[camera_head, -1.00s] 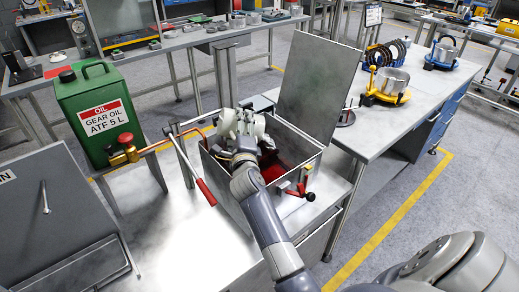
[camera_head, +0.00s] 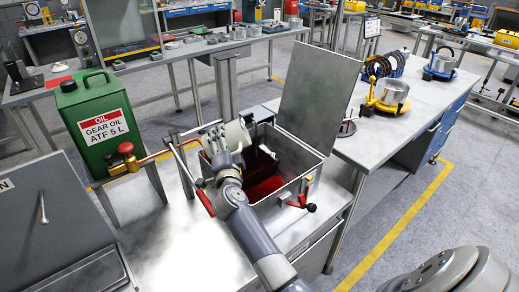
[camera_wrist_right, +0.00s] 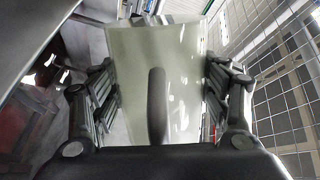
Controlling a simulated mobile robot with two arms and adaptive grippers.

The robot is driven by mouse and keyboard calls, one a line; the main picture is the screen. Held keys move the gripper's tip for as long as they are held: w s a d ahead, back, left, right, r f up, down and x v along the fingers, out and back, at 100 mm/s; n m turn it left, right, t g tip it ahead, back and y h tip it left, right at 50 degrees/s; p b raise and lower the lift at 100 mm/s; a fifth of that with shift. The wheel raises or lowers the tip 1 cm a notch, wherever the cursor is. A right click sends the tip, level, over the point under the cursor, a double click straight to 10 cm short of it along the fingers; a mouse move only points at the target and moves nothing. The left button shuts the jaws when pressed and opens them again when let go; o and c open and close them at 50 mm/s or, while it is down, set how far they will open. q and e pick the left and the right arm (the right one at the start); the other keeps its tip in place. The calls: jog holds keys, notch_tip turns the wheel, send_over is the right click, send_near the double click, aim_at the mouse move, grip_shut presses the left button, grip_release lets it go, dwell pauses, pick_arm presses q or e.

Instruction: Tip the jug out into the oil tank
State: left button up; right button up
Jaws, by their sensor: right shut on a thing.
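The pale, off-white jug (camera_head: 238,134) is at the left rim of the oil tank, held above it and apparently tilted. My right gripper (camera_head: 217,144) is shut on it from the left. In the right wrist view the jug (camera_wrist_right: 187,75) fills the space between the two fingers of my right gripper (camera_wrist_right: 165,95), with a dark upright bar in front. The jug's inside is hidden. The oil tank (camera_head: 299,158) is an open metal box with its lid raised at the back right. Red liquid (camera_head: 264,186) shows inside. My left gripper is not in view.
A green gear oil can (camera_head: 92,135) stands left, by a brass valve (camera_head: 129,158) and pipe. A red-handled lever (camera_head: 205,202) is in front of the jug. A bench (camera_head: 340,155) with yellow and blue fixtures stands right.

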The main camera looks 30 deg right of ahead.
jog(key=n+p, duration=0.6)
jog(key=p, duration=0.3)
jog(key=r+n+p, duration=0.1)
jog(key=p, duration=0.1)
jog(key=a+r+n+p, duration=0.1)
jog(key=n+p, duration=0.1)
jog(key=shift+w+a+p, duration=0.25)
jog(key=shift+w+p, duration=0.15)
jog(key=shift+a+f+n, duration=0.1)
jog(key=shift+a+n, duration=0.05)
jog(key=shift+n, duration=0.35)
jog(key=shift+w+a+r+n, duration=0.15)
jog(key=shift+a+r+n, duration=0.1)
jog(key=shift+n, duration=0.55)
jog(key=shift+w+a+r+n, duration=0.1)
jog(key=shift+a+r+n, duration=0.15)
jog(key=shift+n, duration=0.55)
